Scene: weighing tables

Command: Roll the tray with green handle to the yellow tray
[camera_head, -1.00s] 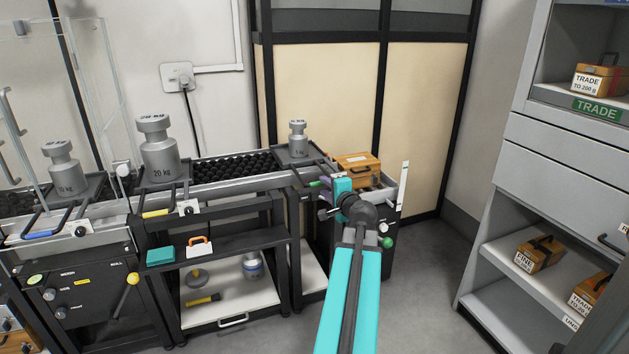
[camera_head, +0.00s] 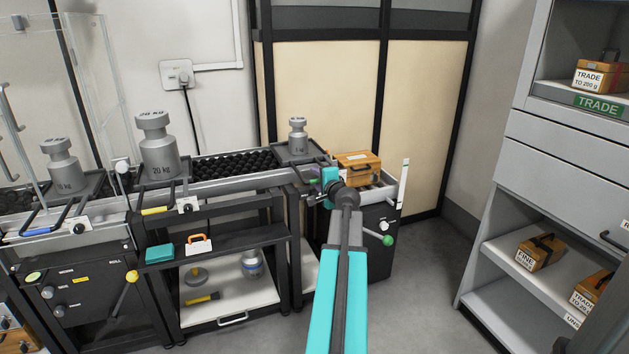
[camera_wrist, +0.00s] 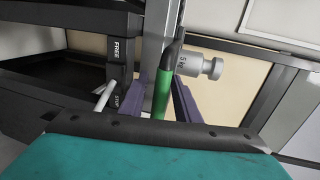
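The dark tray (camera_head: 283,153) with the green handle stands at the right end of the roller track and bears a small grey weight (camera_head: 298,138). Its green handle (camera_wrist: 163,92) shows upright in the wrist view, with the weight (camera_wrist: 195,64) beyond it. My gripper (camera_head: 318,182) is at this handle. Its two purple-grey fingers stand on either side of the handle, with a gap visible on the left, so it looks open around it. The tray with the yellow handle (camera_head: 155,211) stands further left on the track and bears a 20 kg weight (camera_head: 157,150).
Black rollers (camera_head: 235,166) lie clear between the two trays. A wooden box (camera_head: 358,168) sits just right of my gripper, above a cabinet with a green-knobbed lever (camera_head: 388,240). A blue-handled tray (camera_head: 38,231) stands far left. A FREE/STOP label (camera_wrist: 117,75) shows beside the fingers.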

